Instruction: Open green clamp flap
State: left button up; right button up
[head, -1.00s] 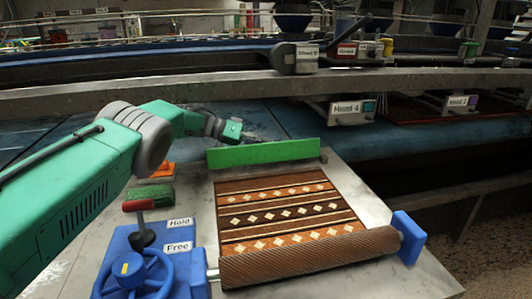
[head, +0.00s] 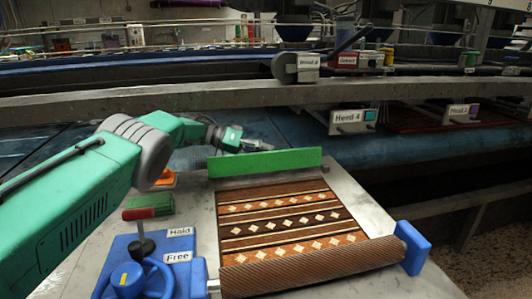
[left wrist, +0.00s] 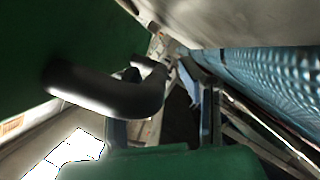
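The green clamp flap (head: 265,162) is a long upright plate across the far end of the patterned rug (head: 280,215). My left gripper (head: 262,146) is at the flap's top edge, around its middle and on the far side. Its tips are small and partly hidden, so I cannot tell whether they touch the flap. In the left wrist view, a dark green surface (left wrist: 70,35), probably the flap, fills the upper left. My right gripper is out of view.
A rolled brown rug end (head: 310,266) lies at the near side with a blue end plate (head: 412,247). A grey beam (head: 230,97) runs behind.

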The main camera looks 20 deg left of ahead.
pick_arm(q)
jog(key=s+a, duration=0.3)
jog(key=a, duration=0.9)
jog(key=shift+s+a, duration=0.25)
jog(key=shift+s, duration=0.1)
jog(key=shift+r, duration=0.1)
